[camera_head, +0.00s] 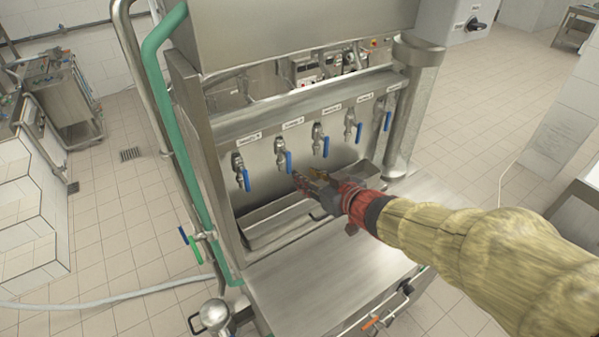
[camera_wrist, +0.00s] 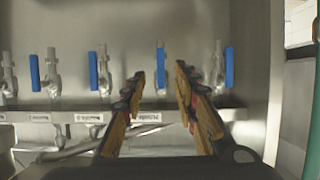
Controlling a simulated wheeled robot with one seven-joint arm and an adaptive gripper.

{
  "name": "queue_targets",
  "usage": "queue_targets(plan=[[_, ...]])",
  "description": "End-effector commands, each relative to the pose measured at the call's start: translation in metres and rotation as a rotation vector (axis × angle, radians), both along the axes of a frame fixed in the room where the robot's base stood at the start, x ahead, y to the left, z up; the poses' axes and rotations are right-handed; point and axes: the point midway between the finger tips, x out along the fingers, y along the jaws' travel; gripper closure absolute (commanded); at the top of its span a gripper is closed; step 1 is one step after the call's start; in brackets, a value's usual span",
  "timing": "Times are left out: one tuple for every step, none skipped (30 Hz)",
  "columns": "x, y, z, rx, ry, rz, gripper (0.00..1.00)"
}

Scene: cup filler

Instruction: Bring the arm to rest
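My arm, in a yellowish sleeve, reaches in from the right of the head view to the steel filling machine. My gripper (camera_head: 308,181) is in front of the row of taps, over the drip tray (camera_head: 262,236). In the wrist view, my gripper (camera_wrist: 160,77) has its two fingers apart with nothing held between them. A tap with a blue handle (camera_wrist: 160,58) shows beyond the gap between the fingertips. I cannot tell how near the fingertips are to it. No cup shows in either view.
Several blue-handled taps (camera_head: 281,153) line the panel above the tray. A flat steel shelf (camera_head: 318,287) lies in front. A green pipe (camera_head: 172,120) runs up the machine's left side. Tiled floor (camera_head: 115,235) is open to the left.

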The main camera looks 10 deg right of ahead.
Motion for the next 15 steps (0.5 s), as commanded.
queue_targets(plan=[[-0.0045,-0.0024,0.0029,-0.001,-0.002,-0.001,0.7],[-0.0066,-0.0034,0.0035,0.0,-0.001,-0.002,0.7],[-0.0091,-0.0042,0.0039,-0.002,-0.001,-0.001,0.7],[-0.0104,-0.0045,0.004,-0.001,0.001,-0.001,0.7],[-0.0113,-0.0048,0.0043,-0.001,0.001,-0.001,0.7],[-0.012,-0.005,0.0046,-0.001,0.001,-0.001,0.7],[-0.0123,-0.0051,0.0049,0.0,0.001,-0.001,0.7],[-0.0126,-0.0051,0.0049,0.0,0.001,0.0,0.7],[-0.0126,-0.0051,0.0049,0.0,0.001,0.0,0.7],[-0.0125,-0.0049,0.0049,0.0,0.001,0.0,0.7],[-0.0124,-0.0049,0.0049,0.0,0.001,0.0,0.7],[-0.0124,-0.0049,0.0049,0.0,0.001,0.0,0.7],[-0.0124,-0.0049,0.0049,0.0,0.001,0.0,0.7],[-0.0123,-0.0049,0.0048,0.0,0.001,0.0,0.7],[-0.0123,-0.0049,0.0048,0.0,0.001,0.0,0.7]])
